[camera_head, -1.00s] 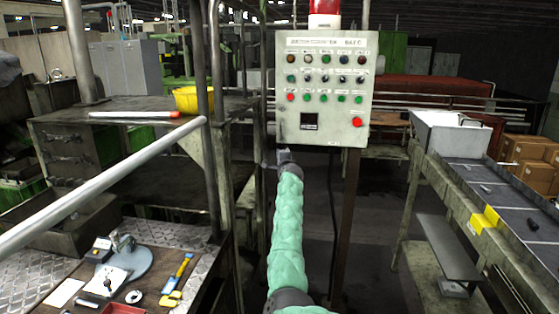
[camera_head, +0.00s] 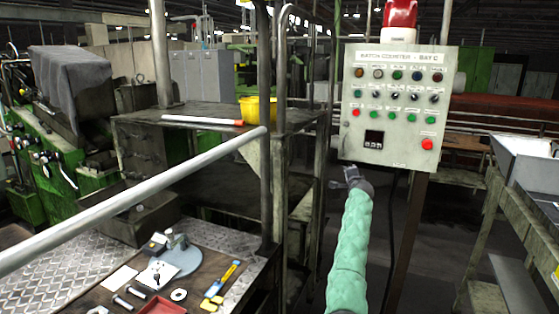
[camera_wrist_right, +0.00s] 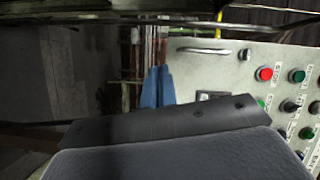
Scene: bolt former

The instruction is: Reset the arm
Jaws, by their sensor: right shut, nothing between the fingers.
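My right arm in its green sleeve (camera_head: 350,245) rises from the bottom of the head view. My right gripper (camera_head: 347,172) is at its tip, small and partly hidden there, just below the lower left corner of the grey control panel (camera_head: 397,105) in the picture. In the right wrist view, the blue fingers (camera_wrist_right: 157,88) of this gripper are together and empty. The panel (camera_wrist_right: 240,75) is to their right, tilted, with its buttons at the right edge. I cannot tell whether they touch it. My left gripper is not in view.
A workbench (camera_head: 60,275) with small tools and a red tray (camera_head: 163,306) is at lower left. A pale rail (camera_head: 140,195) slants across the left. A yellow bin (camera_head: 257,108) sits on a dark cabinet. Posts stand left of the panel; a conveyor frame (camera_head: 485,235) is at right.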

